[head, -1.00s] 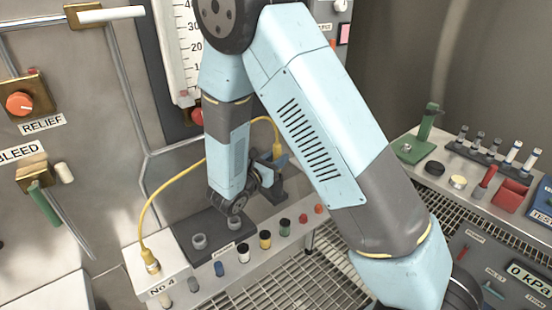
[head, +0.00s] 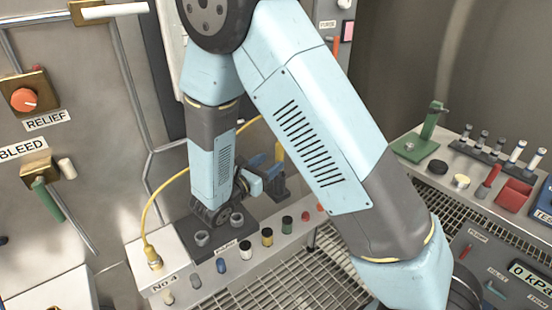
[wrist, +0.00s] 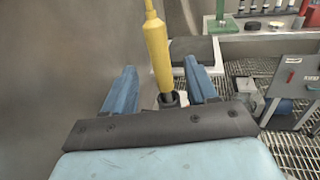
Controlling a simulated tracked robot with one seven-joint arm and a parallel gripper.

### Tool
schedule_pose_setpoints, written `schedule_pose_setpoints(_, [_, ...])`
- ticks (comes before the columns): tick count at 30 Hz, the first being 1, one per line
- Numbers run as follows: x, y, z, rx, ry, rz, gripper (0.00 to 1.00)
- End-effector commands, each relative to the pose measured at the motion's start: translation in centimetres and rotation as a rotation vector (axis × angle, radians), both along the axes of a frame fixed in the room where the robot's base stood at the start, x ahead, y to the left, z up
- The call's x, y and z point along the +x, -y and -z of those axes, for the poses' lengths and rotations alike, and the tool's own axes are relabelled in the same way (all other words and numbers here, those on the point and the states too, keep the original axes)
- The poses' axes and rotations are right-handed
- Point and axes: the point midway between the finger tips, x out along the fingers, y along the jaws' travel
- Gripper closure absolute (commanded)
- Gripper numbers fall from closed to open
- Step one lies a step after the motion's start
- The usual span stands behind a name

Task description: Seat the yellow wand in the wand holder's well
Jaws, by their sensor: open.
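The yellow wand (wrist: 158,50) stands roughly upright, slightly tilted, in the wrist view. Its grey lower end meets a dark round socket of the wand holder (wrist: 172,101); how deep it sits I cannot tell. My gripper (wrist: 161,68) is open, one blue finger on each side of the wand, with visible gaps. In the head view the wand (head: 280,156) shows just right of my gripper (head: 262,168), above the dark holder (head: 279,186). My gripper and wrist partly hide the holder there.
A yellow cable (head: 152,212) arcs from the No.4 box (head: 158,262) behind my arm. Small coloured plugs (head: 267,237) line the bench's front edge beside a dark plate with two grey sockets (head: 202,238). A wall panel stands left. Floor grating lies in front.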

Motion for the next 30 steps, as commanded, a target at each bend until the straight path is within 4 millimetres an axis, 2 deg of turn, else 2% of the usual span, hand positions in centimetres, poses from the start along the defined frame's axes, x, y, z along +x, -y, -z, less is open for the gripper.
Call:
schedule_pose_setpoints(3, [-1.7,-1.6,0.0,0.001,-0.001,-0.003,0.43])
schedule_pose_setpoints(9, [-3.8,-3.4,0.0,0.001,-0.001,-0.003,0.43])
schedule_pose_setpoints(20, [-4.7,-4.0,-0.1,0.004,0.0,0.004,0.43])
schedule_pose_setpoints(23, [-4.5,-3.0,-0.8,0.03,0.002,0.039,0.43])
schedule_pose_setpoints(25, [-4.3,-1.6,-1.7,0.07,0.004,0.09,0.43])
schedule_pose_setpoints(30, [-4.4,3.7,-4.8,0.229,0.018,0.28,0.43])
